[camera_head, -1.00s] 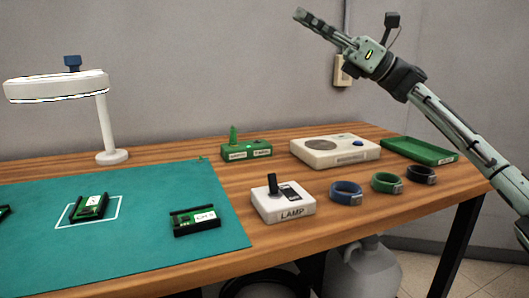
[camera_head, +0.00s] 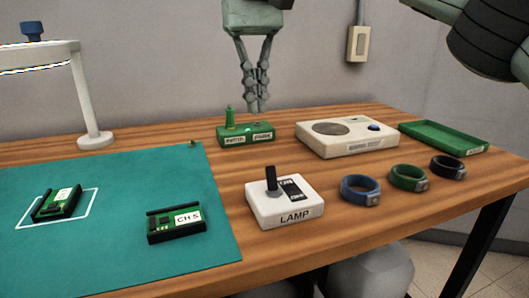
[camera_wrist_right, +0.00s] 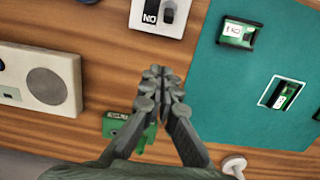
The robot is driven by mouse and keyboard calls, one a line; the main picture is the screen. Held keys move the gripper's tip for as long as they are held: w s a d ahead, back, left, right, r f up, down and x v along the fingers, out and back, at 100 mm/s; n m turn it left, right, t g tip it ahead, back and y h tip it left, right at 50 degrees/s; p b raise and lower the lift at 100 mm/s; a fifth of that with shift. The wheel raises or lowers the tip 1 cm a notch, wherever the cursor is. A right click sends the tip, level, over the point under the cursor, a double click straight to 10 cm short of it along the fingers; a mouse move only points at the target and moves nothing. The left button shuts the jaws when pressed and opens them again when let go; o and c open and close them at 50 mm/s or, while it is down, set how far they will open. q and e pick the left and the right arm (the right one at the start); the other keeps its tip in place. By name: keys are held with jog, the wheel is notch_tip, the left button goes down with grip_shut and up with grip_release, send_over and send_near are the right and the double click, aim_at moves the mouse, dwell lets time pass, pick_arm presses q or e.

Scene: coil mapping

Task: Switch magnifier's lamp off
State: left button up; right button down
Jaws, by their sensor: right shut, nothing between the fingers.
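The white LAMP switch box (camera_head: 290,212) stands on the table just right of the green mat. Its black lever (camera_head: 271,181) stands nearly upright beside a black label plate; the box also shows at the top of the right wrist view (camera_wrist_right: 160,14). The white magnifier (camera_head: 40,57) is at the left on a post, its head partly cut off, with a bright strip along its lower rim. My right gripper (camera_head: 256,110) points down, shut and empty, behind the LAMP box and above it, near the green box. Its fingertips (camera_wrist_right: 161,72) are together in the wrist view. My left gripper is out of view.
A green box (camera_head: 245,135) with a cone knob stands below my right gripper. A white device (camera_head: 345,140), a green tray (camera_head: 445,138) and three rings (camera_head: 408,178) lie to the right. Circuit boards (camera_head: 176,222) lie on the mat (camera_head: 110,250).

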aim_at(271, 178)
jog(key=shift+f, duration=0.1)
jog(key=f, duration=0.3)
jog(key=f+b, duration=0.1)
jog(key=f, duration=0.3)
jog(key=s+f+b, duration=0.1)
jog(key=f, duration=0.2)
jog(key=shift+d+f, duration=0.15)
jog(key=shift+d, duration=0.05)
jog(key=shift+s+d+r, duration=0.2)
jog(key=shift+s+r, duration=0.25)
jog(key=shift+s, duration=0.15)
jog(key=shift+s+d+r, duration=0.15)
jog(key=shift+s+r, duration=0.25)
jog(key=shift+s, duration=0.15)
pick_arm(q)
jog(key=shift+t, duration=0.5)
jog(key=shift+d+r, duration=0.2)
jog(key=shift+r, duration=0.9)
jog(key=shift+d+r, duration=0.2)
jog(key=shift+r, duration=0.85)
pick_arm(e)
jog(key=shift+s+d+r, duration=0.15)
jog(key=shift+s+r, duration=0.1)
jog(key=shift+s, duration=0.3)
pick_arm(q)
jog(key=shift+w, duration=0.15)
